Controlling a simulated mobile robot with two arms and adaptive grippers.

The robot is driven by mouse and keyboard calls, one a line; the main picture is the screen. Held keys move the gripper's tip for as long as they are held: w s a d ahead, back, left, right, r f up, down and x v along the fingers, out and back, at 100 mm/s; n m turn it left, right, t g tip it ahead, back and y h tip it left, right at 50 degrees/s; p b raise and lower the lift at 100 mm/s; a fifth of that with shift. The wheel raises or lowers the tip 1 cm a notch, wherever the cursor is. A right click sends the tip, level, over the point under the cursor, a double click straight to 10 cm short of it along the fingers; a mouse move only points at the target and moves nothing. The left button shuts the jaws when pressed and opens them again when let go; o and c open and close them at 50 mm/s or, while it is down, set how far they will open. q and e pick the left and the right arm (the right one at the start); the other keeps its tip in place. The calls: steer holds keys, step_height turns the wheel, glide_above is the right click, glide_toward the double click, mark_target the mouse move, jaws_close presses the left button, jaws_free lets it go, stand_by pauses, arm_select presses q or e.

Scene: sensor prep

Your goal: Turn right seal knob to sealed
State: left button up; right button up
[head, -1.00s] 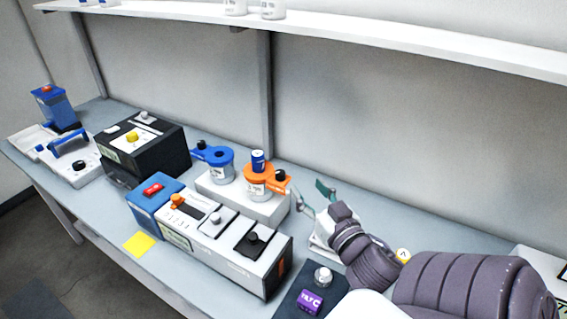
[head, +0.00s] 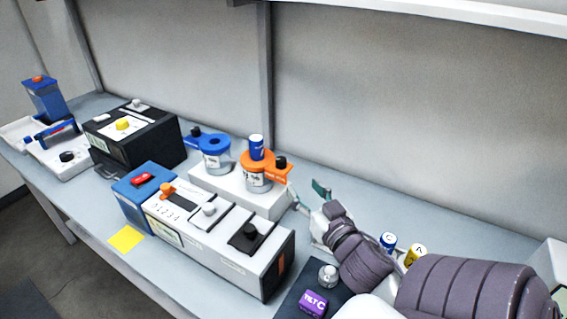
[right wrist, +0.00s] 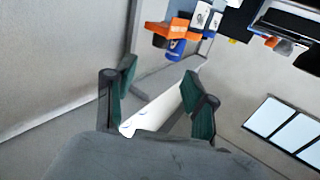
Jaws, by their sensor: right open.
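The right seal knob (head: 281,163) is a small black knob on the tab of an orange lid (head: 258,168). That lid sits on a clear jar (head: 257,185) on a white block (head: 225,192). The orange tab also shows in the right wrist view (right wrist: 170,31), beyond the fingers. My right gripper (head: 305,190) is open and empty, to the right of and below the knob in the head view, apart from it. Its green-padded fingers frame a white surface in the right wrist view (right wrist: 158,88). My left gripper is not in view.
A blue-and-white can (head: 256,147) stands on the orange lid. A second jar with a blue lid (head: 215,145) and its own black knob (head: 196,131) stands to the left. A white instrument (head: 225,240) lies in front. Small C (head: 388,242) and A (head: 416,254) cylinders stand near my right arm.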

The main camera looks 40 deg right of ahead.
mark_target(284, 162)
steer(key=p+x, duration=0.2)
steer(key=x, duration=0.8)
steer(key=shift+w+r, duration=0.1)
steer(key=shift+w, duration=0.05)
steer(key=shift+p+x, duration=0.3)
steer(key=shift+x, duration=0.5)
steer(key=shift+c, duration=0.2)
jaws_close()
